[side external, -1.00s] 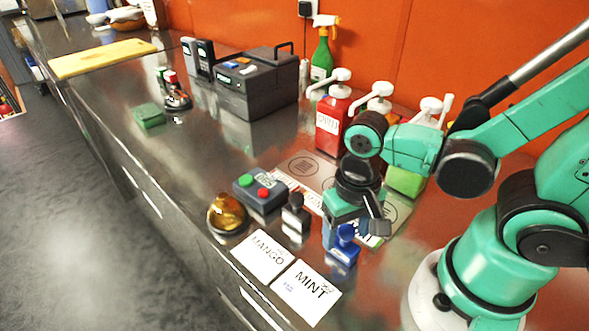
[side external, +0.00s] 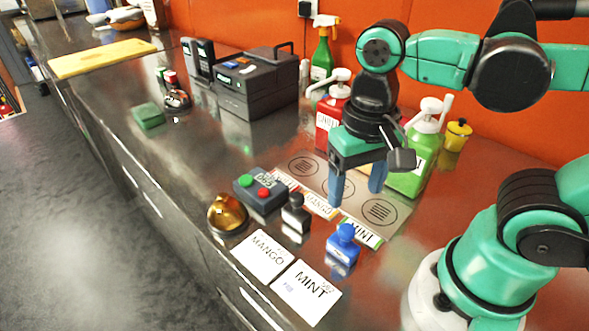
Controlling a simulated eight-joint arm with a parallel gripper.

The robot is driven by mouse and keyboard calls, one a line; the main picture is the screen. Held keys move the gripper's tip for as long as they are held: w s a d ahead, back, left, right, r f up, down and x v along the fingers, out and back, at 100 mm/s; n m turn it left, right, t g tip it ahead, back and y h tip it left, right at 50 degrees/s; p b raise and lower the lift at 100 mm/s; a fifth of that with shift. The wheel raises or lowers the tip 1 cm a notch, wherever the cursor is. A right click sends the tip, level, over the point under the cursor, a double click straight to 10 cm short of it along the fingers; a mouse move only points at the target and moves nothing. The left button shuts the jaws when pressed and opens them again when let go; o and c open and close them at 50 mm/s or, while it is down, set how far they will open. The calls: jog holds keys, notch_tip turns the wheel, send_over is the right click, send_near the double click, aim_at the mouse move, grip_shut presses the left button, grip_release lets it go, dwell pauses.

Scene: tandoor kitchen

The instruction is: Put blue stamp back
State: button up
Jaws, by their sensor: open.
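The blue stamp (side external: 343,242) stands upright on the dark metal counter, behind the white card reading MINT (side external: 306,291). My gripper (side external: 358,190) is open and empty, its two blue fingers pointing down. It is above and behind the blue stamp, apart from it, over the mat with round printed marks (side external: 379,211). A black stamp (side external: 296,213) stands to the left of the blue stamp. A white card reading MANGO (side external: 263,256) lies to the left of the MINT card.
A control box (side external: 261,193) with green and red buttons and an amber-gold round object (side external: 227,213) stand at left. Red (side external: 326,125) and green (side external: 413,160) pump bottles stand behind my gripper. A black box (side external: 257,85) is farther back. The counter's middle left is mostly clear.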

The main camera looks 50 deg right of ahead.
jog(key=w+d+n+t, duration=0.4)
jog(key=w+t, duration=0.3)
jog(key=w, duration=0.1)
jog(key=shift+d+r+n, duration=0.15)
jog(key=shift+r+n, duration=0.05)
jog(key=shift+n, duration=0.1)
